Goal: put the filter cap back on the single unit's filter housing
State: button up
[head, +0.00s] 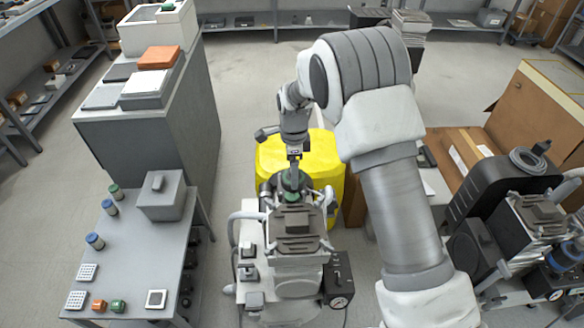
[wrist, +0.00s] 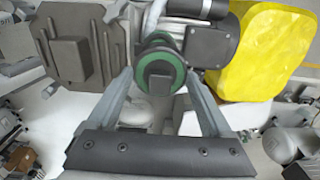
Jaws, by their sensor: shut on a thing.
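The single unit (head: 297,245), a grey and white compressor with a ribbed dark head, stands in the middle of the head view. My gripper (head: 292,168) points down at its far end. It is shut on the filter cap, a dark disc with a green rim (wrist: 160,74), which sits between the fingertips (wrist: 160,80). The cap also shows as a dark green shape in the head view (head: 291,181). Just beyond it in the wrist view is a second dark, green-edged round part (wrist: 157,40), seemingly the filter housing. I cannot tell whether cap and housing touch.
A yellow container (head: 273,156) stands close behind the unit. A grey table (head: 140,245) at left carries green- and blue-topped canisters, a grey box and small parts. A black-cased compressor (head: 490,200) and cardboard boxes (head: 540,110) stand at right. Floor is open at the back.

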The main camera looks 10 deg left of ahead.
aim_at(293, 195)
jog(key=shift+f+b, duration=1.9)
jog(key=shift+f, duration=1.25)
jog(key=shift+f, duration=0.15)
jog(key=o, duration=1.1)
jog(key=shift+r+p, duration=2.2)
jog(key=shift+r, duration=1.35)
